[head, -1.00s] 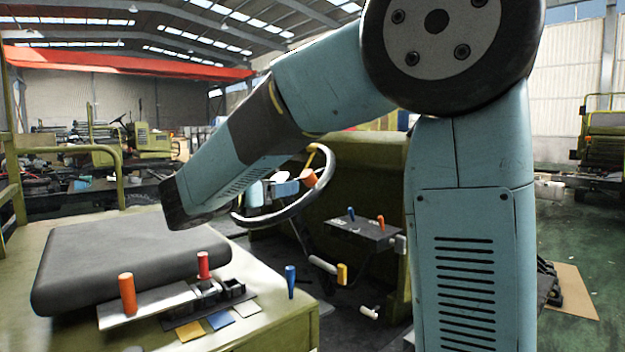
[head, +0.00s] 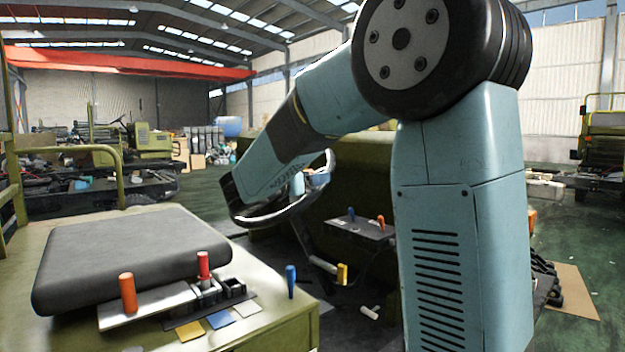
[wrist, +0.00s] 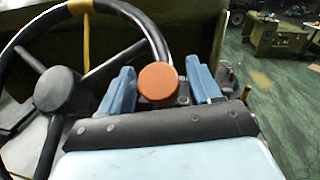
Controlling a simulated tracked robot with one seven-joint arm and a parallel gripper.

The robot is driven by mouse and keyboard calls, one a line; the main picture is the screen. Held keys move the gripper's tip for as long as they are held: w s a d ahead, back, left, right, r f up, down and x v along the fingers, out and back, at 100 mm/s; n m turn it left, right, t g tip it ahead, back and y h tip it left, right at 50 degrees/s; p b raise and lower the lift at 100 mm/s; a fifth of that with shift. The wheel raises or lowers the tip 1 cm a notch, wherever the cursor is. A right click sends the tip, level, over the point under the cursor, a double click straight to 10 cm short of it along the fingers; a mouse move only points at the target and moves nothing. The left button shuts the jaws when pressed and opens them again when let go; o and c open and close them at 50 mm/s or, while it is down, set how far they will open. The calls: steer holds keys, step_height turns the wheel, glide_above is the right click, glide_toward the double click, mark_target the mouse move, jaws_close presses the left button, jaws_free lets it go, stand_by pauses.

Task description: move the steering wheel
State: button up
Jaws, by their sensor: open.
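The steering wheel (wrist: 55,165) is black with a dark hub and a yellow stripe; it fills the left of the wrist view. An orange knob (wrist: 158,82) stands at the right side of its rim. My gripper (wrist: 160,72) is open, with one blue finger on each side of the knob; I cannot tell whether either touches it. In the head view, part of the wheel's rim (head: 268,216) shows below and beyond my forearm. The knob is hidden there, and only a bit of my gripper (head: 318,178) shows behind the arm.
A dark seat cushion (head: 125,255) lies on the green chassis at left, with an orange handle (head: 127,292) and a red handle (head: 203,265) before it. A black control box (head: 362,228) with small levers stands right of the wheel. A green panel (head: 350,165) rises behind.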

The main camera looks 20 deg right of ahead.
steer(key=shift+w+d, duration=0.25)
steer(key=shift+d, duration=0.25)
jaws_close()
stand_by(0.3)
